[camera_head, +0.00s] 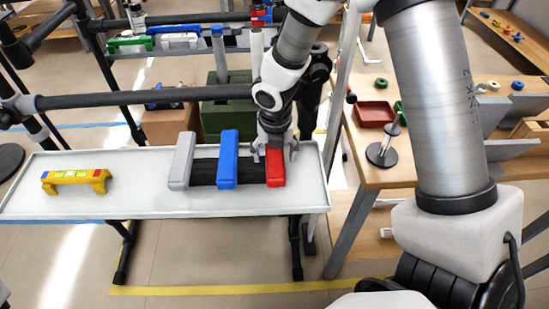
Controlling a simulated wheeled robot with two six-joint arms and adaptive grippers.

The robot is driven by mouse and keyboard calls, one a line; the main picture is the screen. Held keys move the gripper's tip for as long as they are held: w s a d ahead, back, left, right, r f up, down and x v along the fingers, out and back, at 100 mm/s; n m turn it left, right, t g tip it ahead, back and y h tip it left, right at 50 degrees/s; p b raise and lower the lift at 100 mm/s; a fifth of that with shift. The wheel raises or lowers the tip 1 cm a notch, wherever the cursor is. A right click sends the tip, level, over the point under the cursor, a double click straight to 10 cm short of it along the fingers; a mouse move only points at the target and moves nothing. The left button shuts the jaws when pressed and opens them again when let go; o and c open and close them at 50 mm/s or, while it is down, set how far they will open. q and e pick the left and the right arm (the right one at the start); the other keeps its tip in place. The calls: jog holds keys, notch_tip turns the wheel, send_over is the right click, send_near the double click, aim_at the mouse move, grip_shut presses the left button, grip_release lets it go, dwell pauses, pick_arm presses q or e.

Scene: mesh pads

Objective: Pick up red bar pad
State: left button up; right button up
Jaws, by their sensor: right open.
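The red bar pad (276,172) stands at the right end of a row on a white tray table (130,205). My right gripper (275,152) is over the far part of the red pad, pointing down, with its fingers spread on either side of it. It is open; whether the fingers touch the pad cannot be told. My left gripper is not in view.
A blue bar pad (228,160) and a grey bar pad (181,160) stand left of the red one, with a dark base between them. A yellow level-like tool (77,181) lies at the tray's left. A wooden table (375,175) with a red tray (374,113) stands at the right.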

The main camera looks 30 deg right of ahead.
jog(key=shift+f, duration=0.2)
dwell(0.6)
grip_shut()
